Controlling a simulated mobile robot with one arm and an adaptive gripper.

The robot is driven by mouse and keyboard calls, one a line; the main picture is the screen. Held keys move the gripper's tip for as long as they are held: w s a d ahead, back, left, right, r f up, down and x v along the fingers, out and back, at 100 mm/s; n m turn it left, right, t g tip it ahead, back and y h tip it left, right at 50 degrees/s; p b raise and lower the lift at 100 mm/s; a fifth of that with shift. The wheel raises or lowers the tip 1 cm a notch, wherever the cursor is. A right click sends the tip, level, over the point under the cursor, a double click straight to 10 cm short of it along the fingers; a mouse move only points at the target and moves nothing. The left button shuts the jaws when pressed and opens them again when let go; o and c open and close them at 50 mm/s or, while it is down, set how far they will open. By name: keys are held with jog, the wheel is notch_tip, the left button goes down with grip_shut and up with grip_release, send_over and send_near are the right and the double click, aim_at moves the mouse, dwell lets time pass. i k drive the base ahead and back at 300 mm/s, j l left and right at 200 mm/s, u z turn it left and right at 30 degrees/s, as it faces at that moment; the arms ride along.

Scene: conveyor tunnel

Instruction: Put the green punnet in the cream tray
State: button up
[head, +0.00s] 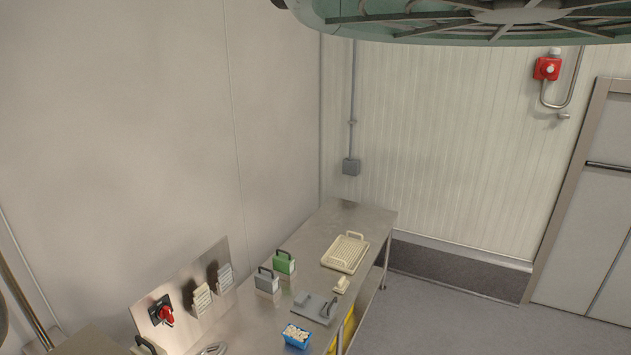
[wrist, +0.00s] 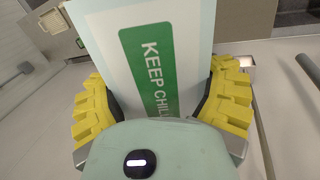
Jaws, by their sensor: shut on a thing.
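The cream tray (head: 344,254), with raised handles and a ribbed floor, lies on the steel bench at its far end in the head view. My gripper (wrist: 163,100) has its yellow fingers on both sides of a pale box (wrist: 100,40) in the wrist view. This box bears a green label reading "KEEP CHIL", the rest being hidden. I cannot tell a green punnet for sure in either view. The head view does not show my gripper or the held box.
On the steel bench (head: 262,312), a green handled block (head: 284,263) and a grey one (head: 267,280) stand left of the tray. A grey plate (head: 316,307), a small cream thing (head: 341,285) and a blue punnet (head: 297,337) with pale contents lie nearer.

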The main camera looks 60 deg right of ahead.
aim_at(352, 254)
jog(key=i+l+z, duration=0.25)
jog(key=l, duration=0.45)
jog(key=i+l+z, duration=0.3)
jog(key=i+l, duration=0.25)
jog(key=i+l+z, duration=0.25)
jog(key=i+l, duration=0.25)
jog(key=i+l+z, duration=0.3)
jog(key=i+l, duration=0.2)
jog(key=i+l+z, duration=0.25)
jog(key=i, duration=0.35)
jog(key=i+l+z, duration=0.25)
jog(key=i, duration=0.35)
